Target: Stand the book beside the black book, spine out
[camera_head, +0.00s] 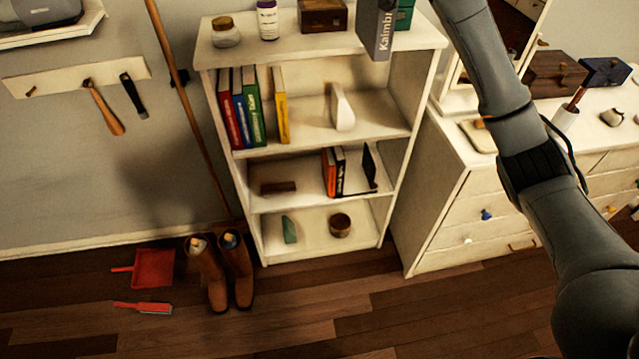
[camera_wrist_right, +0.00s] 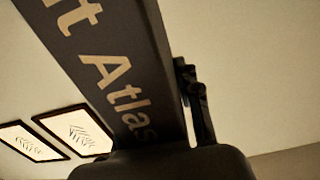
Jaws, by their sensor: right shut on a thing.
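A dark grey book (camera_head: 376,32) with pale lettering hangs upright at the top of the head view, in front of the bookcase's top, its lettered face towards the camera. In the right wrist view the book (camera_wrist_right: 115,65) fills the middle, with "Atlas" readable. My right gripper (camera_wrist_right: 192,95) is shut on it; the head view cuts the gripper off at the top edge. The black book (camera_head: 340,170) stands on the bookcase's lower middle shelf, right of an orange-red book (camera_head: 328,172). A black bookend (camera_head: 369,165) stands further right, with a gap between. My left gripper is out of view.
The white bookcase (camera_head: 420,40) holds several coloured books (camera_head: 250,105) and a white object (camera_head: 342,108) one shelf higher. A jar (camera_head: 226,32), a bottle (camera_head: 267,18) and boxes stand on top. A dresser (camera_head: 450,190) is close on the right; boots (camera_head: 208,275) stand on the floor.

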